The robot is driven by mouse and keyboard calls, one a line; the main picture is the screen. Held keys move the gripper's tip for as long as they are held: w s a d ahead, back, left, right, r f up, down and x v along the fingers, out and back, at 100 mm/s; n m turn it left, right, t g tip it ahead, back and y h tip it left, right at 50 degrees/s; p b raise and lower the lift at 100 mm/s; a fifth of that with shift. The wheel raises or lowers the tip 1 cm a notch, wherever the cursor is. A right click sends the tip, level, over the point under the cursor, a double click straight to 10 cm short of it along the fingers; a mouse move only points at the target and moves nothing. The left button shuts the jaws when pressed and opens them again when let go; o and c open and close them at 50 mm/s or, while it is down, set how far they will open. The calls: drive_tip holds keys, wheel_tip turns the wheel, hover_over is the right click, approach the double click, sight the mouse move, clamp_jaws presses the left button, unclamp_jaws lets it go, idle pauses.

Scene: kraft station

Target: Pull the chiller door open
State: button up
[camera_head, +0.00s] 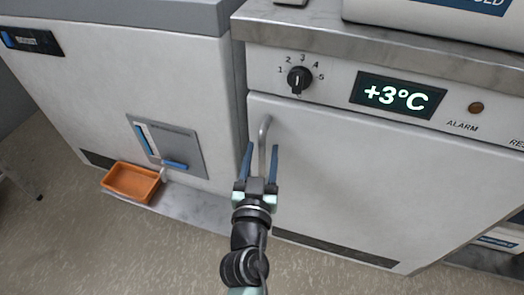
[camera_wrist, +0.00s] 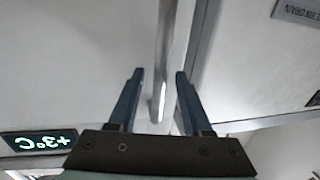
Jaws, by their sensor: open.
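The chiller door (camera_head: 360,185) is a large pale panel under a control strip, and it looks closed. Its handle (camera_head: 264,133) is a vertical grey bar near the door's left edge. My gripper (camera_head: 260,162) is open at the handle, with one blue finger on each side of the bar. In the wrist view the handle (camera_wrist: 164,70) runs down between the two open fingers (camera_wrist: 158,90), with gaps to both. The lower part of the handle is hidden behind my gripper in the head view.
The control strip has a dial (camera_head: 299,79) and a +3°C display (camera_head: 397,95). Left of the chiller stands another pale cabinet (camera_head: 120,85) with an orange tray (camera_head: 131,182) low at its front. Floor (camera_head: 150,250) shows clear in front.

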drive_tip(key=shift+w, duration=0.15)
drive_tip(key=shift+c, duration=0.3)
clamp_jaws()
idle(1.1)
